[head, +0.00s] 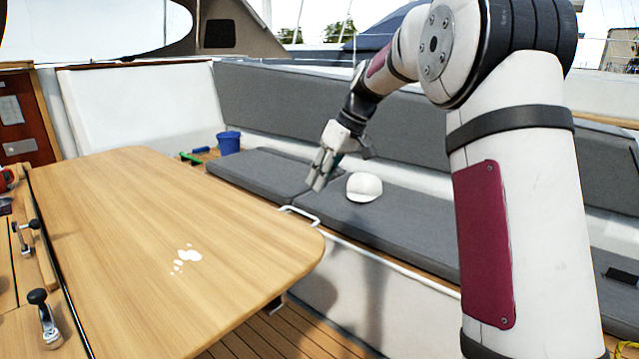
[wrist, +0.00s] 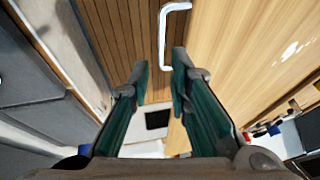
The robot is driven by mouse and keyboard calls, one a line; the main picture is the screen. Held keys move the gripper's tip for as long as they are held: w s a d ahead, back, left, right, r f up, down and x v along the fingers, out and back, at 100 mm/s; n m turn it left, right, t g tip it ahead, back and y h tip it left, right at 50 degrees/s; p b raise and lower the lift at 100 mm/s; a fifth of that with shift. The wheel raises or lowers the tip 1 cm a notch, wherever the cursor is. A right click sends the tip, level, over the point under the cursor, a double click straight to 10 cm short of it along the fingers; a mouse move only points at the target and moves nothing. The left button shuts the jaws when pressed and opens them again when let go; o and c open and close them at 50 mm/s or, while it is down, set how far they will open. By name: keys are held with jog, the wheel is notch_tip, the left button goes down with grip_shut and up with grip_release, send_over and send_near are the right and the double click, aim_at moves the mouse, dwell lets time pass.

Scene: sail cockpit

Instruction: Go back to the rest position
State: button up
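My gripper (head: 319,172) hangs at the end of my bent arm, over the grey bench seat near the wooden table's far right corner. In the wrist view its two green-sided fingers (wrist: 161,72) stand apart with nothing held between them. The wooden table (head: 130,210) fills the left of the head view, with white spots (head: 187,257) on its top. No object is in my grasp.
A white cap (head: 364,187) lies on the seat cushion (head: 420,215), just right of my gripper. A white rail handle (head: 300,214) is at the table's corner. A blue bucket (head: 229,143) stands at the back. Winch handles (head: 45,318) lie left of the table.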

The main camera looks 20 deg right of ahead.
dwell(0.3)
jog(key=s+a+r+m+h+p, duration=0.1)
jog(key=s+a+r+p, duration=0.25)
jog(key=s, duration=0.65)
jog(key=s+a+r+m+h+p, duration=0.1)
jog(key=s+a+r+p, duration=0.3)
jog(key=s, duration=0.6)
jog(key=s+a+r+m+h, duration=0.15)
jog(key=s+r, duration=0.35)
jog(key=s, duration=0.5)
jog(key=s+f+m+t+p, duration=0.1)
jog(key=s+f+p, duration=0.2)
jog(key=s, duration=1.1)
jog(key=shift+a+f, duration=0.15)
jog(key=shift+a, duration=0.15)
jog(key=shift+s, duration=0.1)
